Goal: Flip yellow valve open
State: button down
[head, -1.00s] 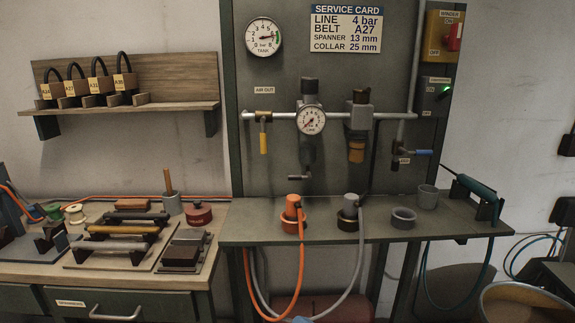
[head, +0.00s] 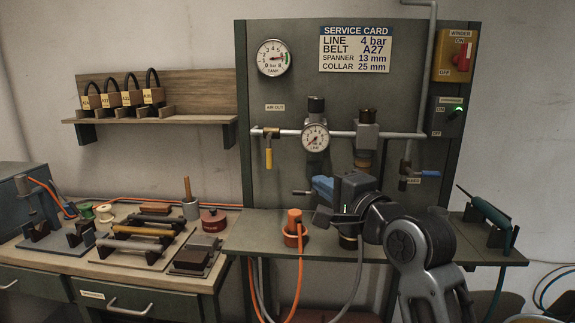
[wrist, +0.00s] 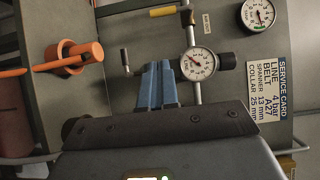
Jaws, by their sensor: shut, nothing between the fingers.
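The yellow valve handle (head: 268,158) hangs straight down from the left end of the horizontal pipe, under the AIR OUT label. In the wrist view the fingertips (wrist: 158,68) are together and hold nothing.
The line gauge (head: 315,137) sits on the pipe (head: 350,134) right of the valve. A small grey lever (head: 302,193) is close to my fingers. An orange plug in its cup (head: 294,234) stands on the shelf below. The blue-handled valve (head: 428,173) is at right.

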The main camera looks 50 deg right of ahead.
jog(key=shift+d+r, duration=0.2)
jog(key=shift+r, duration=0.1)
jog(key=shift+w, duration=0.15)
jog(key=p, duration=0.2)
send_near(270, 152)
jog(key=w+d+f, duration=0.2)
jog(key=d, duration=0.3)
jog(key=w, duration=0.1)
jog(key=w+a, duration=0.1)
jog(key=w, duration=0.2)
jog(key=shift+a+f, duration=0.15)
jog(key=shift+a, duration=0.2)
jog(key=shift+w+a+f+m, duration=0.1)
jog(key=shift+f+m, duration=0.05)
jog(key=shift+m, duration=0.25)
